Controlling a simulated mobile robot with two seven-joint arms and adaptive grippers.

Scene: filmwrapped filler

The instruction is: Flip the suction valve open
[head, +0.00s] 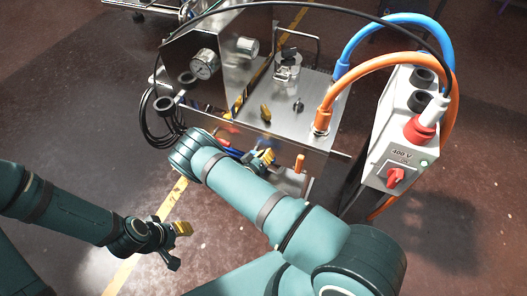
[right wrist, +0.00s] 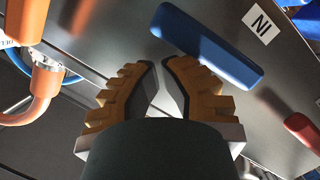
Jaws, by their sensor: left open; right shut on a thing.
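A blue lever handle (right wrist: 205,45) lies across the metal panel in the right wrist view, beside a white label (right wrist: 261,22) whose letters appear upside down, likely "IN". My right gripper (right wrist: 160,65) has its orange-padded fingers close together at the handle. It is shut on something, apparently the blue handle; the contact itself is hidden. In the head view my right gripper (head: 264,158) is at the machine's front, where my forearm covers much of the panel. My left gripper (head: 178,246) is open and empty, low over the floor at the left.
A red handle (right wrist: 303,131) sits beyond the blue one. A 400 V box (head: 394,150) and thick orange and blue cables stand at right.

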